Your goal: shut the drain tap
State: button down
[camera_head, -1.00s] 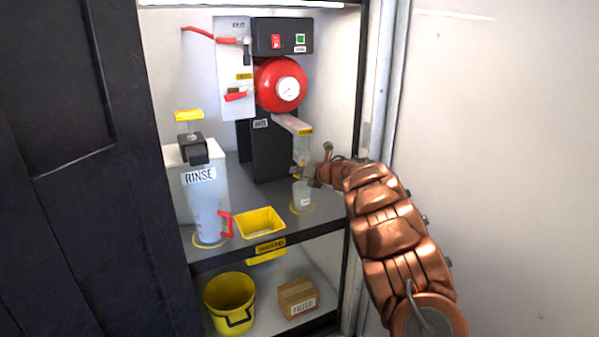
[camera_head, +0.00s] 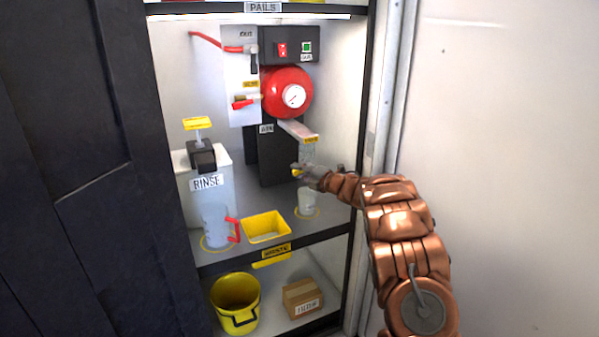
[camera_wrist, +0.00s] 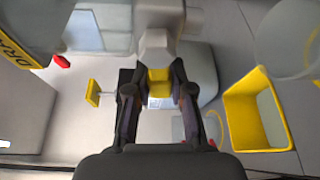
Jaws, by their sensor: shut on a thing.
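The drain tap (camera_wrist: 155,45) shows in the wrist view as a pale grey body with a yellow handle (camera_wrist: 159,82). My gripper (camera_wrist: 159,92) is shut on the yellow handle, with one dark finger on each side. In the head view my gripper (camera_head: 303,171) is at the tap below the clear sight tube (camera_head: 308,153) with its yellow label. A small yellow part shows at the fingertips, and the gripper hides most of the tap. I cannot tell how far the handle is turned. A clear cup (camera_head: 306,201) stands below in a yellow ring.
A red round tank with a gauge (camera_head: 288,92) is above. A yellow tray (camera_head: 266,227), a rinse jug with a red handle (camera_head: 216,226) and a rinse dispenser (camera_head: 201,158) stand left. The cabinet's right wall (camera_head: 347,110) is close to my arm.

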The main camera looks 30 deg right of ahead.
jog(key=shift+r+m+t, duration=0.3)
jog(key=shift+r+m, duration=0.05)
jog(key=shift+m, duration=0.35)
jog(key=c, duration=1)
grip_release()
jog(key=shift+y, duration=0.3)
